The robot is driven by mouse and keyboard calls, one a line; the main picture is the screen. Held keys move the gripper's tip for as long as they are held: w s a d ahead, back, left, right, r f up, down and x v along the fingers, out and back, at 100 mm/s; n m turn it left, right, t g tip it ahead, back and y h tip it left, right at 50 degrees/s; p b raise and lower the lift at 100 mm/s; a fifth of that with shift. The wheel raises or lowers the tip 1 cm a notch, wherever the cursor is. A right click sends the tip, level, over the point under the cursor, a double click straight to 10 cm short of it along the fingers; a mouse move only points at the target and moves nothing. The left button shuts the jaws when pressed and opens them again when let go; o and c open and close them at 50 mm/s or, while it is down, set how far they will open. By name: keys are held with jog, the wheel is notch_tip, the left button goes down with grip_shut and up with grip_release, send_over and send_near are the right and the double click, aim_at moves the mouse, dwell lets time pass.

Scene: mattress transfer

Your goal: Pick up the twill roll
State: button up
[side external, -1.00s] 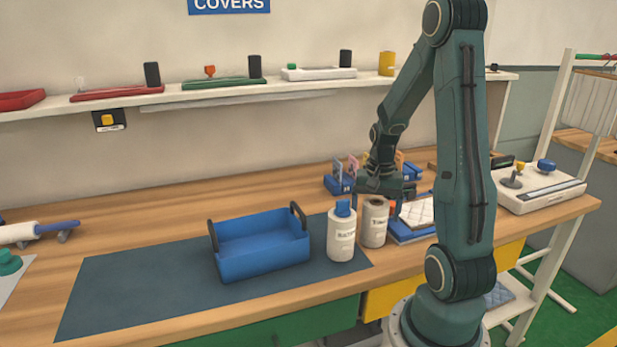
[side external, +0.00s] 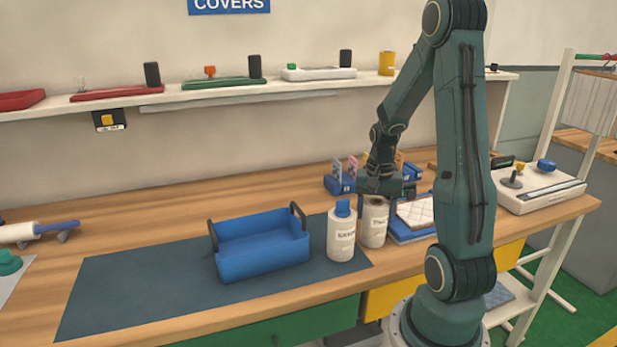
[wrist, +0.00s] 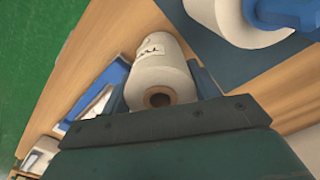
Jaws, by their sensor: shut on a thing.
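The twill roll (side external: 374,226) is a white cylinder with a dark hole in its top and a lettered label. It stands upright at the right end of the dark mat. My gripper (side external: 376,200) is at the top of the roll and shut on it. In the wrist view the roll (wrist: 158,76) is between the two fingers of my gripper (wrist: 160,92), its open core facing the camera. Whether its base touches the table is not clear. A second white roll (side external: 341,238) with a blue top stands close at its left.
A blue bin (side external: 262,262) with dark handles sits left on the dark mat (side external: 140,295). A blue tray (side external: 408,236) with a quilted white pad is close on the right. Blue card holders (side external: 340,184) stand behind. The mat's left part is clear.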

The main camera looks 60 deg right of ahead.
jog(key=shift+r, duration=0.15)
notch_tip(320, 180, up, 20)
dwell(0.8)
dwell(0.4)
